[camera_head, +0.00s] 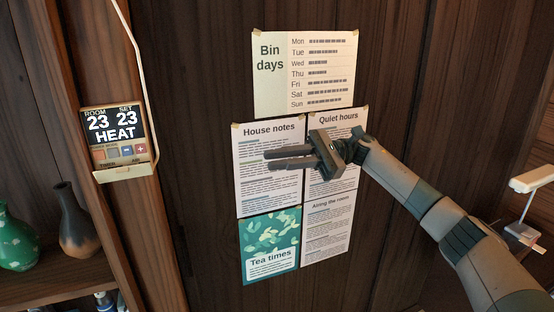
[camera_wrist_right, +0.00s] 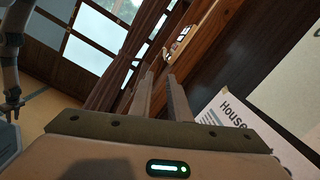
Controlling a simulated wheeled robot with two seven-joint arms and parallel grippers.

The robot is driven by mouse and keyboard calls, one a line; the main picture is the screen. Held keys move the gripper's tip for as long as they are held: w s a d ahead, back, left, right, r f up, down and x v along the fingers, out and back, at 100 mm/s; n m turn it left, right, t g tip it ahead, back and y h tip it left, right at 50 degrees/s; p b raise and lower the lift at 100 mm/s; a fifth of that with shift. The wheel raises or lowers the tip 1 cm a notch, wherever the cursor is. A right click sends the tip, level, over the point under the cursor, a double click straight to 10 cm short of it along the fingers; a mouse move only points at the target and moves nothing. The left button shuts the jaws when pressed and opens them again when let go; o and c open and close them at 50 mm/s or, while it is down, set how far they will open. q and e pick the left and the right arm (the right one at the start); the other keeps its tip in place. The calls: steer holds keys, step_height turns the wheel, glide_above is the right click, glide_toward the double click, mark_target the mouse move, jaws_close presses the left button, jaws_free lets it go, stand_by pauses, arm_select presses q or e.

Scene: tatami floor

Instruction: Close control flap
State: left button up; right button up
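The wall control panel (camera_head: 114,130) is on the wooden post at the left and reads ROOM 23, SET 23, HEAT. Its cream flap (camera_head: 125,173) is folded down and sticks out at the bottom edge, with the row of buttons uncovered above it. A pale framed shape on the wood in the wrist view (camera_wrist_right: 181,44) looks like this panel seen edge-on. My right gripper (camera_head: 267,159) is empty, its fingers apart, in front of the house notes, well right of the panel. Its fingers also show in the wrist view (camera_wrist_right: 160,75). My left gripper (camera_wrist_right: 13,107) is small at the wrist view's left edge; its opening is unclear.
Paper notices, including the bin days sheet (camera_head: 303,73) and house notes (camera_head: 270,180), hang on the dark wall. A pale cable (camera_head: 135,45) runs down to the panel. A green vase (camera_head: 18,240) and dark vase (camera_head: 80,225) stand on a shelf below left.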

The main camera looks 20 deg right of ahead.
steer(key=w+a+f+m+t, duration=0.4)
steer(key=a+f+m+t, duration=0.7)
steer(key=m, duration=0.6)
step_height(320, 180, down, 6)
steer(key=s+d+m+t+h, duration=0.1)
steer(key=m+t+h, duration=0.6)
steer(key=m, duration=0.6)
steer(key=s+d+f+m+g+h, duration=0.25)
steer(key=s+f+m+h, duration=0.25)
steer(key=s+f+m, duration=0.5)
steer(key=s+d+f+m+g+h, duration=0.25)
steer(key=s+f+m+h, duration=0.45)
steer(key=f, duration=0.5)
steer(key=s+f+m+g, duration=0.5)
steer(key=s+f, duration=0.2)
steer(key=s, duration=0.5)
steer(key=s+f+m+g, duration=0.4)
steer(key=s+f, duration=0.4)
steer(key=s, duration=0.3)
steer(key=s+f+g, duration=0.1)
steer(key=s+f, duration=0.3)
steer(key=f, duration=0.9)
steer(key=s+f+g, duration=0.1)
steer(key=s+f, duration=0.3)
steer(key=f, duration=0.9)
steer(key=s+d+f+g, duration=0.1)
steer(key=s+d+f, duration=0.2)
steer(key=s+f, duration=1.1)
steer(key=shift+s+d, duration=0.4)
steer(key=shift+s, duration=0.55)
